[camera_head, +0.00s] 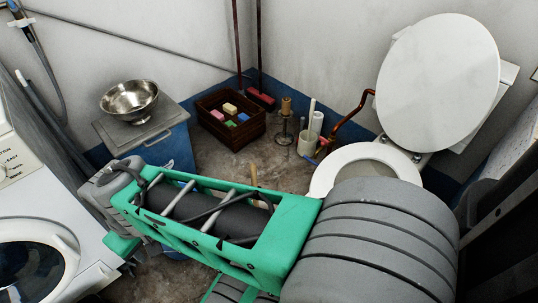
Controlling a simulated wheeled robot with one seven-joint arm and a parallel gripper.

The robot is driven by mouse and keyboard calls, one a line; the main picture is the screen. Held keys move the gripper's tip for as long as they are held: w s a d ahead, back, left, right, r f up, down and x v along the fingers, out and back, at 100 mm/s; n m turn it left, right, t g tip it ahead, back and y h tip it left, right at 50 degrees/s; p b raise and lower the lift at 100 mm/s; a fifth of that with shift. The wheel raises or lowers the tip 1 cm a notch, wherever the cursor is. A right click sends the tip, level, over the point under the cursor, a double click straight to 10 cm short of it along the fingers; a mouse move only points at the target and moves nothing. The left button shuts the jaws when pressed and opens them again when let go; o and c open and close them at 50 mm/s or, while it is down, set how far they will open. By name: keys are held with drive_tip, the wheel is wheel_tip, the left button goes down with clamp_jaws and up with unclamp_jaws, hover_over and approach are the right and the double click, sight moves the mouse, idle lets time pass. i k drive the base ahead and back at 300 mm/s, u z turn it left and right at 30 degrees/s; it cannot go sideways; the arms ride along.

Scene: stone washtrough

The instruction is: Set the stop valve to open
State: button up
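A copper pipe (350,112) bends down beside the toilet. At its lower end is a small fitting (325,144) with a blue part, which looks like the stop valve. It is too small to tell how its handle is turned. My green and grey arm crosses the foreground, nearer to me than the valve and apart from it in the picture. My gripper cannot be made out; the arm's far end is at the left, and its fingers do not show clearly.
The toilet (350,160), lid raised, stands right of the valve. White cylinders (309,140) and a candlestick (284,122) stand close left of it. A wooden crate (220,135), a blue cabinet (165,150) with a metal bowl (130,98), and a washing machine (50,240) are further left.

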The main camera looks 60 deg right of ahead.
sight(305, 156)
drive_tip(key=u, duration=0.15)
drive_tip(key=k, duration=0.35)
drive_tip(key=z, duration=1.3)
drive_tip(key=i, duration=0.5)
drive_tip(key=u, duration=0.05)
